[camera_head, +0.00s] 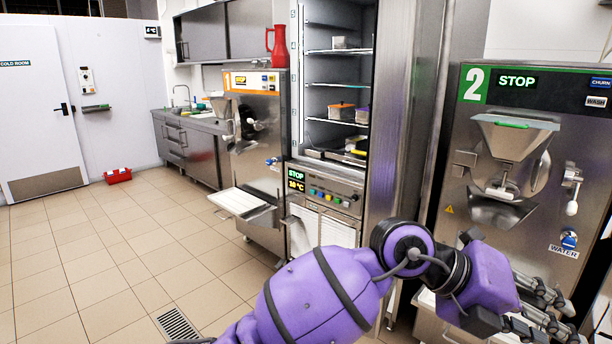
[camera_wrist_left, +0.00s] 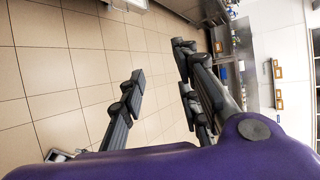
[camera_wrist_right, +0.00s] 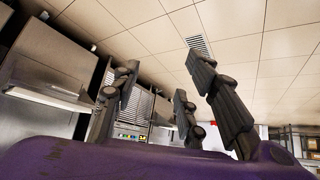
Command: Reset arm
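My left gripper (camera_head: 556,318) is in the lower right of the head view, in front of machine 2, its purple arm reaching across from the lower middle. In the left wrist view my left gripper (camera_wrist_left: 158,70) has its dark fingers spread, with nothing between them. My right gripper (camera_wrist_right: 160,75) is seen only in the right wrist view; its fingers are apart and empty. My right arm does not show in the head view.
Machine 2 (camera_head: 478,150) stands close at the right. An open shelf cabinet (camera_head: 312,80) and machine 1 (camera_head: 255,150) with a protruding white tray (camera_head: 236,201) stand in the middle. The left floor is free.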

